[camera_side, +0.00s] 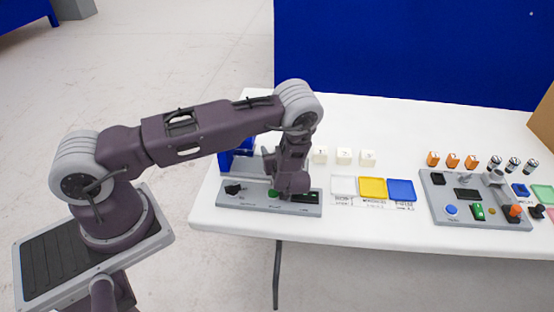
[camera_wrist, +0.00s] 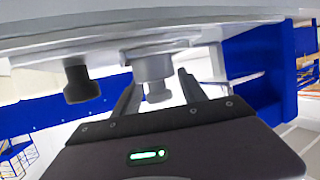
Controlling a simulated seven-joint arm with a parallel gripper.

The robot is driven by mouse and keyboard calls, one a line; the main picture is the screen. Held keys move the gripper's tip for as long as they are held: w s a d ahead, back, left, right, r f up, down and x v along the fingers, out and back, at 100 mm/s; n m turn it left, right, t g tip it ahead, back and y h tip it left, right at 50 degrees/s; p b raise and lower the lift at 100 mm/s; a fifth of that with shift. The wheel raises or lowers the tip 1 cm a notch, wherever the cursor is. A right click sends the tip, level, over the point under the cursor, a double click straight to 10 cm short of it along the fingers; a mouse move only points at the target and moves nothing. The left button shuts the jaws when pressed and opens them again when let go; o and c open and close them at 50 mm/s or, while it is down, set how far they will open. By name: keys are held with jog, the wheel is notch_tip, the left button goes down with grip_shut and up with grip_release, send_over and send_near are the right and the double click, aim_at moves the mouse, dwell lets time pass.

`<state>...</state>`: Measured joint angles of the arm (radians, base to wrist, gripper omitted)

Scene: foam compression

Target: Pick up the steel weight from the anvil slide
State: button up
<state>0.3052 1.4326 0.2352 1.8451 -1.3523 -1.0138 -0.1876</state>
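The steel weight appears to be the grey cylinder with a small knob (camera_wrist: 155,72) in the wrist view, against a grey metal part at the top. My gripper (camera_wrist: 158,83) is open, with one dark finger on each side of the knob and visible gaps between. I cannot tell whether either finger touches it. In the side view my gripper (camera_side: 291,184) points down over the grey press base (camera_side: 300,210) at the table's front edge. It hides the anvil slide and weight there; its fingertips cannot be made out.
A black knob (camera_wrist: 78,82) stands close left of the fingers in the wrist view. A blue frame (camera_side: 238,157) rises behind the base. White cubes (camera_side: 344,156), white, yellow (camera_side: 372,187) and blue trays, and a second grey panel (camera_side: 470,215) lie to the right.

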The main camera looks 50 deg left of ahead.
grip_shut()
jog(key=shift+r, duration=0.1)
